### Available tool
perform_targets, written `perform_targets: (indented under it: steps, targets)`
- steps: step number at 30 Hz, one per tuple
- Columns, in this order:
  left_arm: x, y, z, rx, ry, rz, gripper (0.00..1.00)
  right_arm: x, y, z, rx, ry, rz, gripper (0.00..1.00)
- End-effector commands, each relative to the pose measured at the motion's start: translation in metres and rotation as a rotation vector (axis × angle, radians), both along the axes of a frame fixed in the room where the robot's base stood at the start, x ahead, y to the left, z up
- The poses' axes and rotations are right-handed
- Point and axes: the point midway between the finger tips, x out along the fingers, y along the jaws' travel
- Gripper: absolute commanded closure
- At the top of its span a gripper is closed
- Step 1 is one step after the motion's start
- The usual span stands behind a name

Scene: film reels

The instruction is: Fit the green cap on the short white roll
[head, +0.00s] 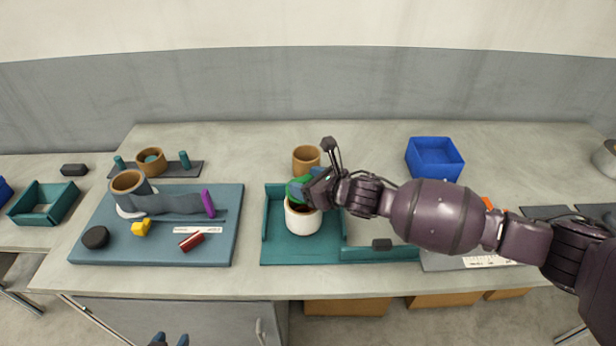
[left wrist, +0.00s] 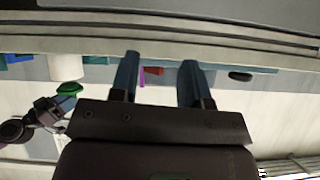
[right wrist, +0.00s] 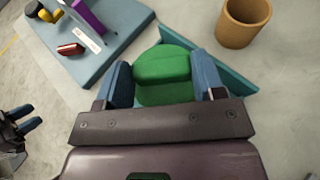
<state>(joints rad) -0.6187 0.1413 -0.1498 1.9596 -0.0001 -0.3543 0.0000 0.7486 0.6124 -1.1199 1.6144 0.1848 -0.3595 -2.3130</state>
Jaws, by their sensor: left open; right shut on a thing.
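The short white roll (head: 303,221) stands upright in the teal tray, its dark opening partly visible at the top. The green cap (head: 297,189) is in my right gripper (head: 308,186), over the back left of the roll's rim. The left wrist view, upside down, shows the cap (left wrist: 69,88) close to the top end of the roll (left wrist: 66,67); I cannot tell whether they touch. In the right wrist view the cap (right wrist: 165,78) sits between both fingers and hides the roll. My left gripper (head: 169,340) is open and empty, low at the front of the table.
The teal tray (head: 275,245) has raised edges. A brown roll (head: 306,158) stands behind it and a blue bin (head: 435,158) at the back right. A blue board (head: 85,258) with several small objects lies left. Clear tabletop lies between the brown roll and the bin.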

Motion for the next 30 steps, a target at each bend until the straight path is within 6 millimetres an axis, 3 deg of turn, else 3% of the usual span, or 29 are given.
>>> perform_targets:
  steps: [3,9,30]
  targets:
    - [0.004,-0.001,-0.009,0.0,-0.012,-0.001,0.57,0.0,0.0,-0.015,0.0,-0.001,-0.001,0.61]
    - [0.011,-0.002,-0.01,-0.001,-0.031,-0.005,0.57,0.001,0.0,-0.026,0.001,0.0,-0.001,0.61]
    - [0.012,-0.002,-0.009,-0.001,-0.031,-0.006,0.57,0.001,0.0,-0.026,0.0,0.0,-0.001,0.61]
